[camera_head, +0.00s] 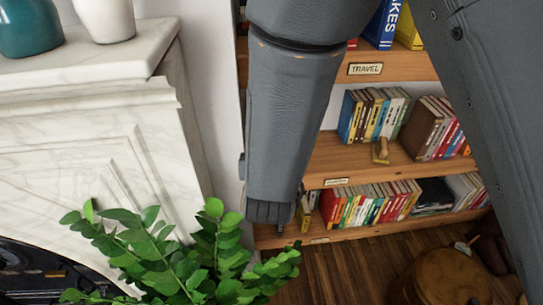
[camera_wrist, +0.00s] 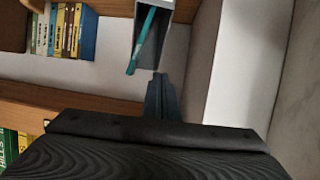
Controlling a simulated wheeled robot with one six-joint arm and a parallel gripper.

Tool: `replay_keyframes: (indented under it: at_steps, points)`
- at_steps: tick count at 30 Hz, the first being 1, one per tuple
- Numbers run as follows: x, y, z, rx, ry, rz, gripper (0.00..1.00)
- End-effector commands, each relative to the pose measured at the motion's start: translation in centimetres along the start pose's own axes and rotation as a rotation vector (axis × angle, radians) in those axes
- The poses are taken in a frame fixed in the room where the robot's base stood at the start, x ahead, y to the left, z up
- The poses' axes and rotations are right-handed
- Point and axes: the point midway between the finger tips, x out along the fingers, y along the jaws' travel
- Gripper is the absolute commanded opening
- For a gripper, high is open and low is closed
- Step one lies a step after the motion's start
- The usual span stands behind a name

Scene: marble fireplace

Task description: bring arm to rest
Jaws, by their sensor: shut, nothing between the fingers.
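My gripper (camera_head: 279,229) hangs at the lower end of my grey arm in the head view, in front of the wooden bookshelf and just above the green plant. Its fingers are small and partly hidden there. In the wrist view my gripper (camera_wrist: 160,82) shows as a narrow dark pair of fingers, closed together with nothing between them.
A leafy plant (camera_head: 180,258) stands close below my gripper. A marble fireplace (camera_head: 90,130) with vases on its mantel is at left. The bookshelf (camera_head: 350,150) with several books is behind my arm.

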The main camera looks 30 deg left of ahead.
Motion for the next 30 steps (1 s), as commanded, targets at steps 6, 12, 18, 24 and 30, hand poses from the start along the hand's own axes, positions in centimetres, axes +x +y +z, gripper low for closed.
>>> replay_keyframes:
  at_steps: [6,12,18,24,30]
  points:
    - [-2.2,0.0,0.8,-0.001,0.0,-0.001,0.0]
    - [-2.5,0.0,0.9,0.001,-0.001,0.0,0.0]
    - [-1.4,3.4,0.9,0.037,-0.087,0.021,0.0]
    - [-0.8,11.2,1.7,0.11,-0.3,0.056,0.0]
    - [-3.3,19.4,3.0,0.18,-0.519,0.096,0.0]
